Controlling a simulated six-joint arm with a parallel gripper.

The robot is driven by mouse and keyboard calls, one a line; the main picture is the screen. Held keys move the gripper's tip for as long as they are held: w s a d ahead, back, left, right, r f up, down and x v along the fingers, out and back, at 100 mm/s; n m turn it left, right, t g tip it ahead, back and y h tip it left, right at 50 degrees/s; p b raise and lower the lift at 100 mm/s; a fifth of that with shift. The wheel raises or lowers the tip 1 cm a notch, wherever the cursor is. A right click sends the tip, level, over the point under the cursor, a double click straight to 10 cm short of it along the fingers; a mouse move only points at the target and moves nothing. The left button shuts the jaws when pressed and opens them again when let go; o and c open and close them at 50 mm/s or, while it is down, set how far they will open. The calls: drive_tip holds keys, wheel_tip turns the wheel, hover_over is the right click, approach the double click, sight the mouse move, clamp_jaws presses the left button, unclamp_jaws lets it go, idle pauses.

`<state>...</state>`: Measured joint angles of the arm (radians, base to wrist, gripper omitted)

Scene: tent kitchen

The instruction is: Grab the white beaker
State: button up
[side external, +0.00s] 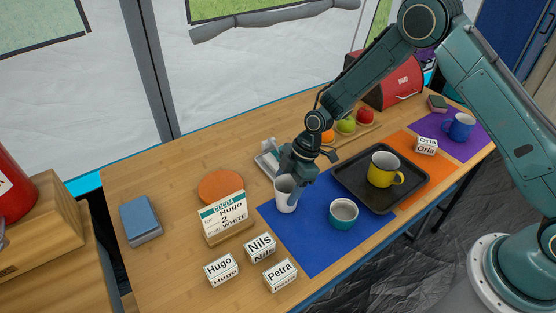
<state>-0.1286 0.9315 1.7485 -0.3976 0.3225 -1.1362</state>
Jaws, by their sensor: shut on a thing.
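The white beaker (285,197) stands upright at the left part of the blue mat (308,257). My gripper (291,181) reaches down to it from above and is shut on it near its rim. The fingers hide part of the beaker's upper right side. I cannot tell whether its base touches the mat.
A dark tray (352,185) holds a yellow mug (384,170). A cocoa card (223,213) and name blocks, such as Nils (260,247), stand to the left. A blue mug (460,127) stands far right.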

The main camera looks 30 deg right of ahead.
wheel_tip(320, 180, up, 20)
drive_tip(key=shift+f, duration=0.25)
idle(0.3)
idle(0.5)
